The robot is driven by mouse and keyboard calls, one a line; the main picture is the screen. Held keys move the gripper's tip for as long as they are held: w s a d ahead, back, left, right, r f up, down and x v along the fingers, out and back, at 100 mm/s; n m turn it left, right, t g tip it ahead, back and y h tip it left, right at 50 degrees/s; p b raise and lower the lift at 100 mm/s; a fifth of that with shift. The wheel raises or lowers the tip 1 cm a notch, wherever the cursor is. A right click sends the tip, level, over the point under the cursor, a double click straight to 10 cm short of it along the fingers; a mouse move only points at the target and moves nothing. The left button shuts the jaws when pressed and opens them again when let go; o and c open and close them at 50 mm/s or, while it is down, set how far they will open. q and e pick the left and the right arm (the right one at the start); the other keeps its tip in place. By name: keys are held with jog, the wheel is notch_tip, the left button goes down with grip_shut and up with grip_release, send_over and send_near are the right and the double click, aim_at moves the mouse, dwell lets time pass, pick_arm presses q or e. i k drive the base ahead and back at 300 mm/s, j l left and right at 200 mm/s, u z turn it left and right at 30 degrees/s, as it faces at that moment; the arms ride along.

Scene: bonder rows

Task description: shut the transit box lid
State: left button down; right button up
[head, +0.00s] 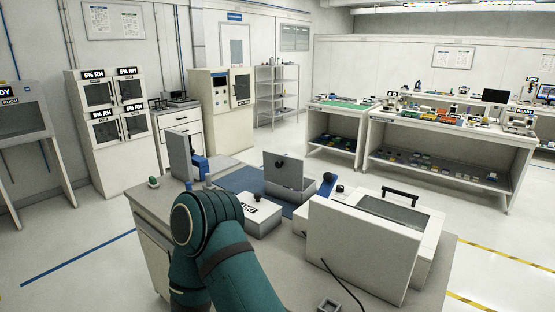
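A grey box (290,194) stands on a blue mat on the bench in front of me; it looks like the transit box. Its lid (290,172) stands raised, a flat grey panel with a dark round knob on its face. The inside of the box is hidden from this view. One of my green arms rises from the bottom edge, and its bent joint is left of the box, nearer to me. No gripper shows in the head view, so I see neither one's fingers nor anything held.
A white labelled box (263,222) sits just before the grey box. A large white machine with a black handle (400,193) takes up the bench's right side. The blue mat (236,181) has bare room at left. A grey upright device (180,156) stands at the back left.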

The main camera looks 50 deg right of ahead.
aim_at(283, 171)
jog(key=i, duration=1.45)
jog(key=i+j+z, duration=0.1)
jog(key=z, duration=1.35)
